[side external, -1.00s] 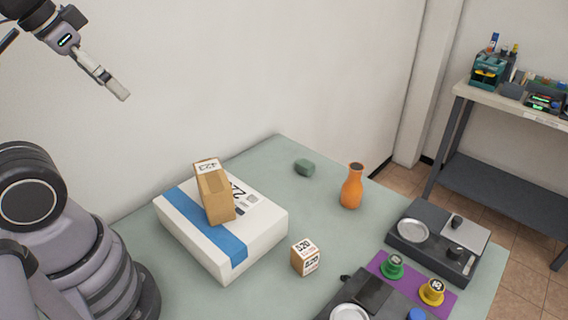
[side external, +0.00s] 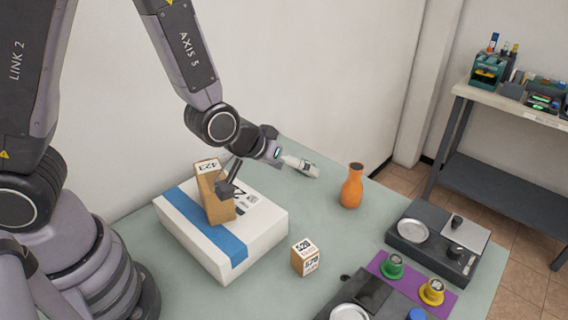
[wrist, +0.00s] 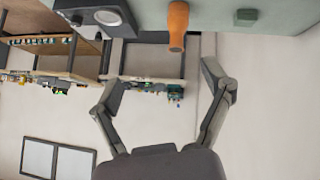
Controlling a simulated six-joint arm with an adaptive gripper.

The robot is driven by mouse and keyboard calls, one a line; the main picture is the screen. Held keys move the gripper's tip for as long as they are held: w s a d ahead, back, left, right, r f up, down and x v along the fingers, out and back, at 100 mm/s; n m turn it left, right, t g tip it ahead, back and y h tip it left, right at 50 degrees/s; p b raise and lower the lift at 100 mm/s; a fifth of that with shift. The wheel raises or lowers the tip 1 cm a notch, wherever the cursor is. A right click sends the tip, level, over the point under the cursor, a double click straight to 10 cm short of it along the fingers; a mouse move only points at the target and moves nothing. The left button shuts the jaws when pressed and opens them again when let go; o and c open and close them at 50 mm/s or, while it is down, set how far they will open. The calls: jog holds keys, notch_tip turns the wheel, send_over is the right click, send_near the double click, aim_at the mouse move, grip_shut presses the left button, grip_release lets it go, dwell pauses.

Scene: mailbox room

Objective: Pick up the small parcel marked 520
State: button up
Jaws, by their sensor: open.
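The small parcel marked 520 (side external: 305,257) is a little brown cube with white labels. It sits on the green table in front of the large white box, to its right. The 520 parcel does not show in the wrist view.
The white box (side external: 180,234) with a blue stripe carries the 423 parcel. An orange vase (side external: 351,186) stands upright behind and right of the 520 parcel; it also shows in the wrist view (wrist: 178,24). Scales (side external: 437,243) and a purple mat (side external: 408,279) with stamps lie right.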

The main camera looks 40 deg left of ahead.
jog(key=t, duration=0.2)
send_over(298, 252)
jog(key=a, duration=0.1)
jog(key=shift+m+y, duration=0.4)
jog(key=f, duration=1)
jog(key=shift+w+f, duration=0.3)
jog(key=shift+f, duration=0.1)
jog(key=s+f+m+t, duration=0.1)
jog(key=s+f, duration=0.1)
jog(key=f, duration=0.1)
jog(key=s+f+m+t+h, duration=0.1)
jog(key=s+f, duration=0.1)
jog(key=s, duration=0.1)
jog(key=shift+f+m+t, duration=0.3)
jog(key=shift+f+m, duration=0.1)
jog(key=shift+s+f, duration=0.15)
jog(key=shift+s, duration=0.1)
jog(key=shift+w+f+m, duration=0.1)
jog(key=shift+m, duration=0.2)
jog(key=x, duration=0.7)
jog(key=shift+w+d, duration=0.1)
jog(key=shift+d, duration=0.05)
jog(key=shift+c, duration=0.2)
jog(key=c, duration=1.3)
